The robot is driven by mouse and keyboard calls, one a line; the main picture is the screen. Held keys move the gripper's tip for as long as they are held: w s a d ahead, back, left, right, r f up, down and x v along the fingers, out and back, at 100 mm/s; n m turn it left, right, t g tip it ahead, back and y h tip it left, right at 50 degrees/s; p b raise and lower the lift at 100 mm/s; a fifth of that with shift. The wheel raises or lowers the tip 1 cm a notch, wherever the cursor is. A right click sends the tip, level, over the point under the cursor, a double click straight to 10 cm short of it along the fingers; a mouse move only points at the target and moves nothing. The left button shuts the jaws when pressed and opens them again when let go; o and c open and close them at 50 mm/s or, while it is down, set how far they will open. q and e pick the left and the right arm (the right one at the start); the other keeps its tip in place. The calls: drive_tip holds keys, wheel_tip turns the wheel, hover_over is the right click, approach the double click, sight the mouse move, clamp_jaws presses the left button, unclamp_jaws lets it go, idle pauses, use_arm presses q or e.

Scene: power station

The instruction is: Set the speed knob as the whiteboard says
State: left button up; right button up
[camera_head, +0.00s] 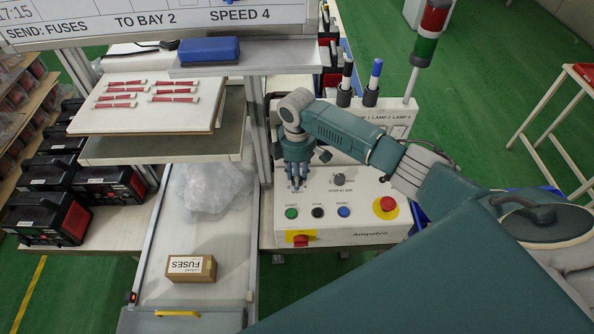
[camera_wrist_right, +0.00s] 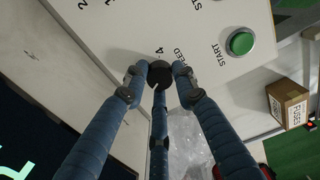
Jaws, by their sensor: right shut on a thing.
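The whiteboard (camera_head: 150,20) at the top left of the head view reads "SEND: FUSES", "TO BAY 2" and "SPEED 4". My right gripper (camera_head: 298,184) points down at the control panel (camera_head: 365,215). Its fingers are shut around the dark speed knob (camera_wrist_right: 160,74), beside the printed "SPEED" label and a "4" in the right wrist view. The fingers cover much of the knob, and I cannot tell which number it points to. In the head view the fingers hide it. My left gripper is not in view.
Another round knob (camera_head: 339,180) sits right of my fingers. Below are green (camera_head: 291,212), black (camera_head: 317,212) and blue (camera_head: 343,211) buttons and a red emergency stop (camera_head: 386,204). A fuses box (camera_head: 191,268) stands on the conveyor at left. A signal tower (camera_head: 430,30) rises behind.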

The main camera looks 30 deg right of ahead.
drive_tip(key=m, duration=0.3)
drive_tip(key=shift+m, duration=0.3)
drive_tip(key=m, duration=0.3)
drive_tip(key=shift+m, duration=0.3)
drive_tip(key=m, duration=0.6)
drive_tip(key=shift+w, duration=0.1)
drive_tip(key=o, duration=1.2)
drive_tip(key=shift+c, duration=0.2)
drive_tip(key=shift+r, duration=3.8)
